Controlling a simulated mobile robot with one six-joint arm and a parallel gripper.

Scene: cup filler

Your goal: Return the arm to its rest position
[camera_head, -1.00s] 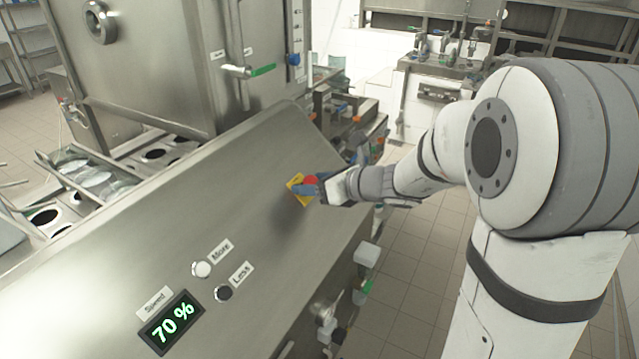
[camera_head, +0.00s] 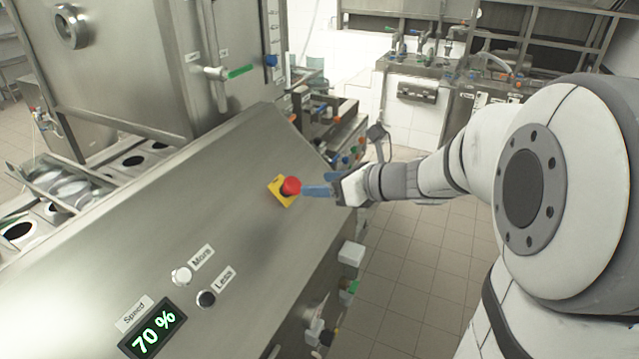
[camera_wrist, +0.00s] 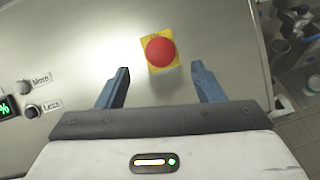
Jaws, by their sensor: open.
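My gripper (camera_head: 318,191) has blue fingers and is open and empty. In the head view it is just right of the red emergency stop button (camera_head: 291,186) on its yellow square base (camera_head: 281,192). In the wrist view the fingers of my gripper (camera_wrist: 160,86) stand wide apart, and the red button (camera_wrist: 160,52) shows ahead of them, between their lines, on the yellow base (camera_wrist: 147,66). Nothing is held. I cannot tell the exact gap between fingers and button.
The sloped steel panel (camera_head: 200,235) carries the More button (camera_head: 181,275), the Less button (camera_head: 205,298) and a speed display (camera_head: 153,331) reading 70 %. Cups and round holders lie at the left. Small fittings line the panel's right edge. Open tiled floor (camera_head: 420,260) lies at the right.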

